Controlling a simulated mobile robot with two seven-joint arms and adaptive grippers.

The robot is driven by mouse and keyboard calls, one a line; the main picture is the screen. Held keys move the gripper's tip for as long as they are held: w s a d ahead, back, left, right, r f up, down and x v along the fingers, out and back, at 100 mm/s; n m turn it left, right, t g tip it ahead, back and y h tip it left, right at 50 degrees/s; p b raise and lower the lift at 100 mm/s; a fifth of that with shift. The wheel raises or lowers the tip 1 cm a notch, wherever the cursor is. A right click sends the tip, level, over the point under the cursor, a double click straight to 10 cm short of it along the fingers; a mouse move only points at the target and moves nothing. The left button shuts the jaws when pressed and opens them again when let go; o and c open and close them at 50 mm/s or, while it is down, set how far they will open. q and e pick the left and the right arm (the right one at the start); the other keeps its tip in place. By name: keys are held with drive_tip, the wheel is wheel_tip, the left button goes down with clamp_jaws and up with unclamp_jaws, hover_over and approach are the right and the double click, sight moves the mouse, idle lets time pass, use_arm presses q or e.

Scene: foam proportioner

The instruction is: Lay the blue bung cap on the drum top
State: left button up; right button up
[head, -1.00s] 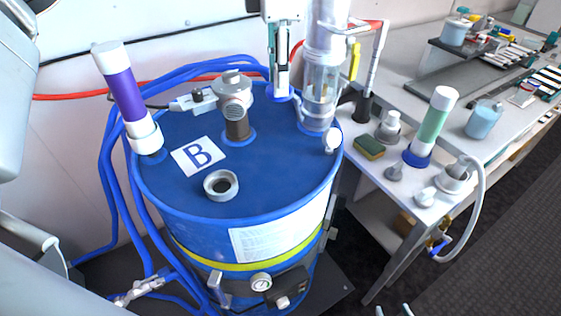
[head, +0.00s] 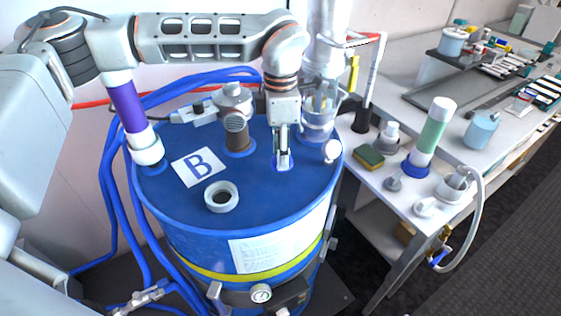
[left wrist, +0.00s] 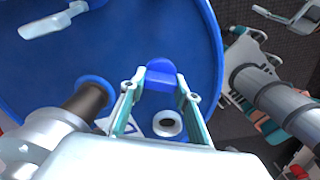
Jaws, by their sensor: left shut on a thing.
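The blue drum (head: 250,190) stands upright, its blue top filling the middle of the head view. My left gripper (head: 283,162) points down over the right part of the drum top, between the pump fitting and the clear cylinder. It is shut on the blue bung cap (left wrist: 161,75), which shows between the fingertips in the left wrist view. In the head view the fingers partly hide the cap, and its blue blends with the drum. The cap is at or just above the top; I cannot tell if it touches. My right gripper is not in view.
A grey-white ring fitting (head: 221,196) and a "B" label (head: 199,167) are on the drum top. A purple cylinder (head: 128,108), pump fitting (head: 236,118) and clear cylinder (head: 318,110) stand around its rim.

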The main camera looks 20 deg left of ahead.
use_arm(q)
wheel_tip(320, 180, down, 4)
drive_tip(key=shift+r, duration=0.2)
drive_tip(key=shift+f, duration=0.1)
drive_tip(key=shift+f, duration=0.2)
drive_tip(key=o, duration=1.1)
drive_tip(key=shift+r, duration=0.1)
